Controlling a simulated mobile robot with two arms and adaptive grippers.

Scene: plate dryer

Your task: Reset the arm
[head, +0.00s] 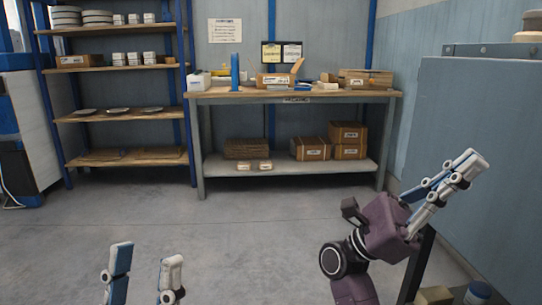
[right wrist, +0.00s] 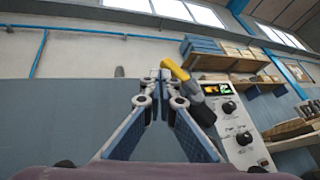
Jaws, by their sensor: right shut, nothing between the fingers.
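My right arm, with a purple wrist, reaches up at the right of the head view. Its gripper (head: 466,164) points up and to the right in front of the large blue-grey cabinet (head: 485,130), with its fingers together and empty. In the right wrist view the same gripper (right wrist: 155,78) has its fingertips meeting near the middle. My left gripper (head: 146,262) shows only its two fingers at the bottom edge of the head view. They are spread apart with bare floor between them.
A workbench (head: 300,98) with boxes stands at the back, beside a shelf rack (head: 120,115) holding plates. The floor between is clear. In the right wrist view, a yellow-ended thing (right wrist: 174,69) and a control panel (right wrist: 232,125) with knobs appear right of the fingers.

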